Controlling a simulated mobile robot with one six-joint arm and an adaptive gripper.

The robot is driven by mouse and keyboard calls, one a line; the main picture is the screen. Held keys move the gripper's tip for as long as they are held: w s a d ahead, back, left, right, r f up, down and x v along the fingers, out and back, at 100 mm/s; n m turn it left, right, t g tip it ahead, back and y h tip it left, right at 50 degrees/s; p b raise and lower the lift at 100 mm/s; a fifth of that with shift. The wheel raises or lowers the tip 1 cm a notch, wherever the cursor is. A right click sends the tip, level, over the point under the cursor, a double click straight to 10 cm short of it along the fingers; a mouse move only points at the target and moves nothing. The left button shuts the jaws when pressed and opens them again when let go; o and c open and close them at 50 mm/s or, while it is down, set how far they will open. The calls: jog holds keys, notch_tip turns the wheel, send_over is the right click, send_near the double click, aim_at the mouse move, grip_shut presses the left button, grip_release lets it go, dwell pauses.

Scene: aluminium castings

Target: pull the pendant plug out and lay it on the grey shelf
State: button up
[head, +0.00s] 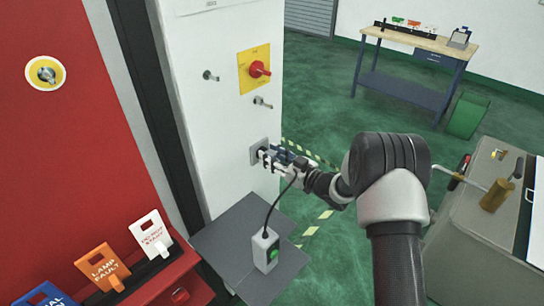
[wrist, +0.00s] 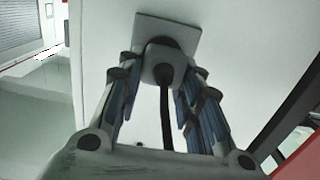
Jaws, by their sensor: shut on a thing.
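My gripper (head: 268,158) is at the grey socket plate (head: 257,148) on the white cabinet's face. In the wrist view, its two fingers (wrist: 163,75) are closed on both sides of the grey plug (wrist: 163,58). The plug sits against the socket plate (wrist: 150,28); I cannot tell how deep it is seated. Its black cable (wrist: 165,110) hangs from it. In the head view the fingers mostly hide the plug, and the cable (head: 273,210) runs down to the pendant (head: 265,248), a pale box with a green button, standing on the grey shelf (head: 225,235).
The shelf has bare room left of the pendant. Above the socket are a red rotary switch (head: 260,69) on a yellow plate and two small knobs. A red panel with tags, including an orange one (head: 103,266), is at left. A grey bench (head: 470,215) is at right.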

grip_shut()
jog(key=shift+s+d, duration=0.15)
jog(key=shift+d, duration=0.1)
jog(key=shift+v, duration=1.8)
